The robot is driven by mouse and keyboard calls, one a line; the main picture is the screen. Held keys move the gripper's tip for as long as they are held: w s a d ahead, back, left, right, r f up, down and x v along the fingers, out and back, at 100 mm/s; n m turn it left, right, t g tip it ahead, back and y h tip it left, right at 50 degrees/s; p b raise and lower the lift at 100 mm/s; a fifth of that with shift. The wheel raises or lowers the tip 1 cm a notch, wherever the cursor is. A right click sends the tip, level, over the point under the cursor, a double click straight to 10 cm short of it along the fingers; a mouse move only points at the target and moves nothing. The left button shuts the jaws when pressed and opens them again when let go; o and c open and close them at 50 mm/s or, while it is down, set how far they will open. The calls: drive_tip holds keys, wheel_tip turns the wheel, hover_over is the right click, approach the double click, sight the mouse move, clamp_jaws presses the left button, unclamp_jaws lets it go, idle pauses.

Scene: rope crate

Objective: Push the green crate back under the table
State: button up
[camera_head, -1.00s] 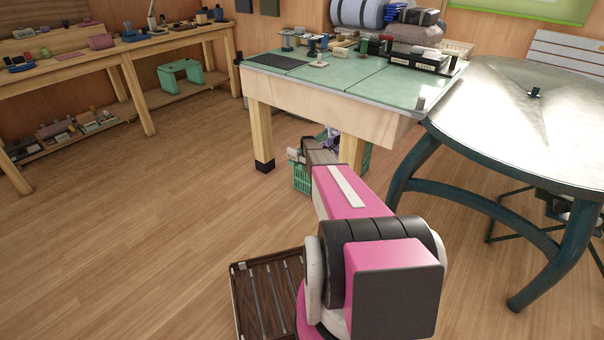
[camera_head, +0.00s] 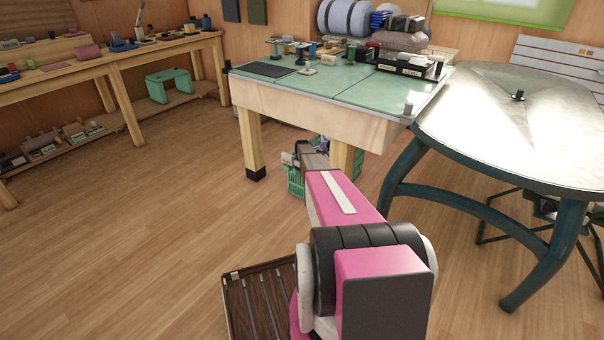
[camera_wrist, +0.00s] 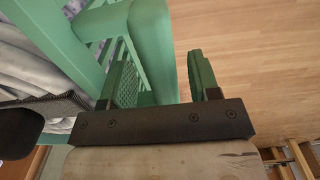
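The green crate (camera_head: 296,183) stands on the floor at the front of the green-topped table (camera_head: 250,92), by its legs. My arm covers much of it in the head view. In the wrist view the crate (camera_wrist: 152,45) fills the upper left, with pale cloth or rope-like contents inside. My gripper (camera_wrist: 160,66) has its two green fingers apart. A part of the crate's rim and wall shows between them, with a gap to the right finger. I cannot tell whether the left finger touches the crate.
A round metal-topped table (camera_head: 510,105) with dark green legs stands close on the right. A slatted brown tray (camera_head: 262,298) shows low beside my arm. A long workbench (camera_head: 110,60) runs along the left wall. The wooden floor (camera_head: 130,230) between is clear.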

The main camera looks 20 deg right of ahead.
drive_tip(key=shift+r, duration=0.1)
wheel_tip(320, 180, up, 4)
drive_tip(key=shift+f, duration=0.1)
drive_tip(key=s+a+r, duration=0.3)
drive_tip(key=a+r, duration=0.4)
drive_tip(key=a, duration=0.4)
drive_tip(key=shift+a, duration=0.15)
drive_tip(key=shift+s, duration=0.15)
